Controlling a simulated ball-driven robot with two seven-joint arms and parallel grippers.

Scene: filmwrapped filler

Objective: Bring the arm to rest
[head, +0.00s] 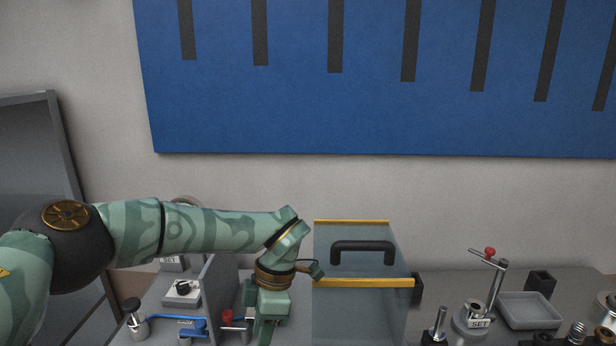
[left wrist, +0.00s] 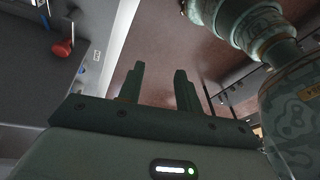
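My left arm comes in from the left in the head view, stretched out over the bench. Its gripper (head: 262,328) points down beside the clear box, near the front of the picture, and its tips run toward the bottom edge. In the left wrist view the two fingers of the left gripper (left wrist: 159,82) stand apart with nothing between them. Brown floor shows beyond the fingers. My right gripper is in neither view.
A clear box (head: 360,315) with yellow edges and a black handle (head: 362,247) stands just right of the left gripper. A grey upright panel (head: 218,290) and a blue-handled clamp (head: 190,326) are left of it.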

